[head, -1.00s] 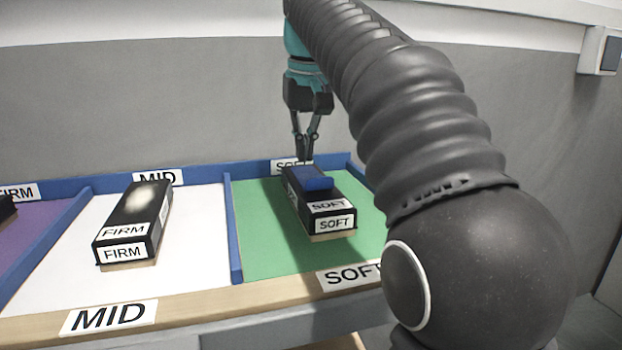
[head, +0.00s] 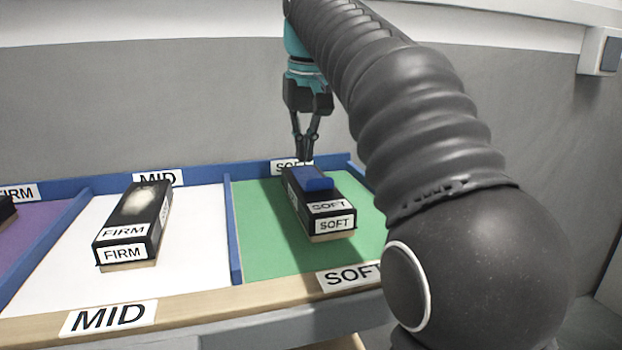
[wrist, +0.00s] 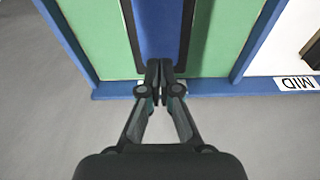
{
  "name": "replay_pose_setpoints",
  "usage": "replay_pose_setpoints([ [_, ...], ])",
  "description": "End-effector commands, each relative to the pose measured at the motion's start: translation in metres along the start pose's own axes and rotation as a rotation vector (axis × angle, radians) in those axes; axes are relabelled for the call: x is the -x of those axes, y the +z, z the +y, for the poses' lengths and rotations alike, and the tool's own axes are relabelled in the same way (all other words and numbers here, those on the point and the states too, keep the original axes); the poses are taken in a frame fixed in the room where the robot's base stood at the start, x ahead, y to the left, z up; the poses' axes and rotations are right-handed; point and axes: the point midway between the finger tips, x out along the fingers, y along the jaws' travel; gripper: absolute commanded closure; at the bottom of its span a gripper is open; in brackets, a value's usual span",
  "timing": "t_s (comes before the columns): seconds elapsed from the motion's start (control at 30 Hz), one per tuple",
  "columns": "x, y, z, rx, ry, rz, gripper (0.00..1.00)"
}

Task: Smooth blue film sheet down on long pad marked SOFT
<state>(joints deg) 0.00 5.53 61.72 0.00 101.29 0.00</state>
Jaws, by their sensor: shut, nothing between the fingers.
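The long black pad marked SOFT (head: 328,222) lies on the green section of the table. The blue film sheet (head: 316,184) lies on top of the pad toward its far end, and part of it looks slightly raised in the head view. In the wrist view the blue sheet (wrist: 157,28) runs as a strip along the black pad (wrist: 129,22). My gripper (head: 306,157) is shut and empty, pointing down at the pad's far end. In the wrist view its fingertips (wrist: 159,70) overlap the near end of the strip; I cannot tell whether they touch it.
A second black pad marked FIRM (head: 125,240) lies on the white MID section (head: 195,260). A low blue divider (head: 235,240) separates it from the green section (head: 270,250). A blue rail (head: 215,175) runs along the back. Green surface around the SOFT pad is clear.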

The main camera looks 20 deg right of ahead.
Motion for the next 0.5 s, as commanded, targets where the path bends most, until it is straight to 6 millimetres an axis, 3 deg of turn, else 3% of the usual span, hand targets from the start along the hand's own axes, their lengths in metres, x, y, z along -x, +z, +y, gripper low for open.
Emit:
replay_pose_setpoints([
  [0.5, -0.0094, 0.0019, 0.0, 0.0, 0.0, 0.0, 1.0],
])
